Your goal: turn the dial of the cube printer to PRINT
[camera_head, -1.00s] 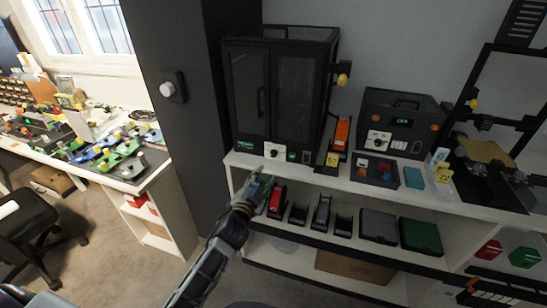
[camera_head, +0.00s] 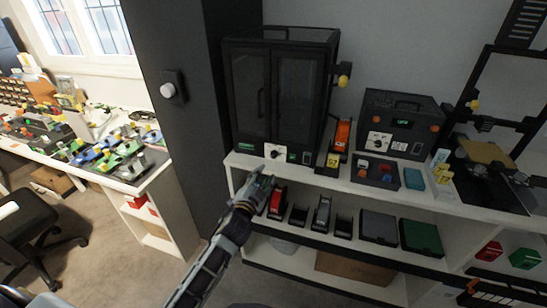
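The cube printer (camera_head: 280,92) is a tall black enclosure with glass doors, standing on the white shelf unit. Its dial (camera_head: 275,153) is a small dark knob on a white plate at the lower front edge. The dial's lettering is too small to read. My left gripper (camera_head: 262,180) is in front of the shelf edge, just below and slightly left of the dial in the picture. It appears apart from the dial. Its fingers are small and dark, and I cannot tell whether they are open. My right gripper is not in view.
A second black device (camera_head: 402,122) with its own white dial plate stands right of the printer. The lower shelf (camera_head: 296,227) holds a red item, dark holders and a green tray. A dark pillar (camera_head: 190,110) stands left. Floor (camera_head: 115,250) shows at lower left.

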